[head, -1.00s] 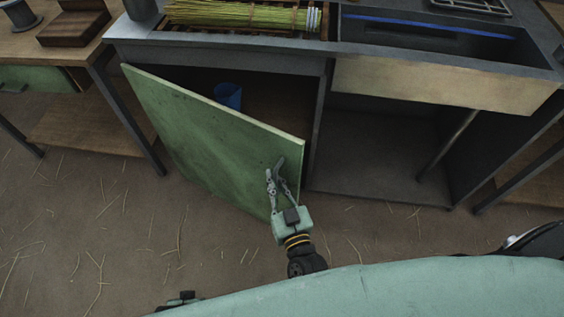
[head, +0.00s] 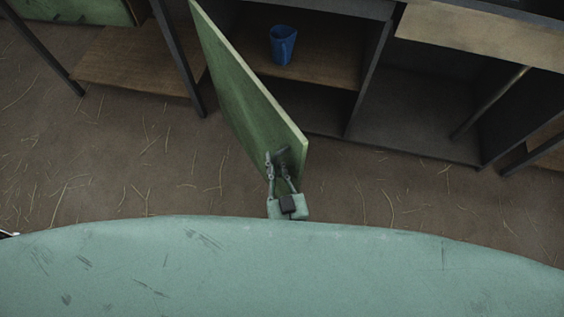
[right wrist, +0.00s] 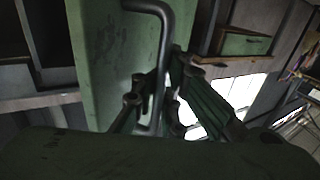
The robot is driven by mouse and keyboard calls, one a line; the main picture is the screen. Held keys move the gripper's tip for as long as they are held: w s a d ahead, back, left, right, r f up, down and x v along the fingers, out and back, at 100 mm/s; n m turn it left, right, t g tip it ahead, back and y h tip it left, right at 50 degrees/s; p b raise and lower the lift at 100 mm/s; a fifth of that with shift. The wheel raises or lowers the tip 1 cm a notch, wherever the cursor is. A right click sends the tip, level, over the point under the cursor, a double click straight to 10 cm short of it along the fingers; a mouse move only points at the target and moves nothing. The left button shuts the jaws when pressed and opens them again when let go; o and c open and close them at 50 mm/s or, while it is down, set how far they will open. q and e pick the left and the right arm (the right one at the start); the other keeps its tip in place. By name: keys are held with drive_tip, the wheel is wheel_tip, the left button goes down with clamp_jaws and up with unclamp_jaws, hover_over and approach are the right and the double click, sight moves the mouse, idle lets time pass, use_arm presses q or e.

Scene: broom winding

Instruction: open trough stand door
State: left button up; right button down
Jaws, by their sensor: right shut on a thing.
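The green trough stand door (head: 240,95) stands swung well open in the head view, hinged at its far left edge. Its dark handle (head: 282,157) is near the free edge; it also shows as a bent bar in the right wrist view (right wrist: 162,50). My right gripper (head: 279,163) is shut on the handle, with one finger on each side of it. The stand's inside, with a wooden shelf (head: 313,64), is exposed. My left gripper is not in view.
A blue cup (head: 283,45) stands on the shelf inside. An open bay (head: 410,120) lies to the right. A workbench with a low wooden shelf (head: 130,75) is on the left. The straw-strewn floor (head: 130,160) around the door is clear.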

drive_tip(key=shift+s+d+f, duration=0.15)
drive_tip(key=shift+s+f, duration=0.05)
drive_tip(key=shift+f, duration=0.05)
drive_tip(key=c, duration=2.3)
unclamp_jaws()
drive_tip(key=shift+o, duration=0.9)
drive_tip(key=shift+s+r, duration=0.1)
drive_tip(key=shift+r, duration=0.1)
drive_tip(key=v, duration=1.2)
drive_tip(key=shift+d, duration=0.1)
drive_tip(key=shift+c, duration=0.3)
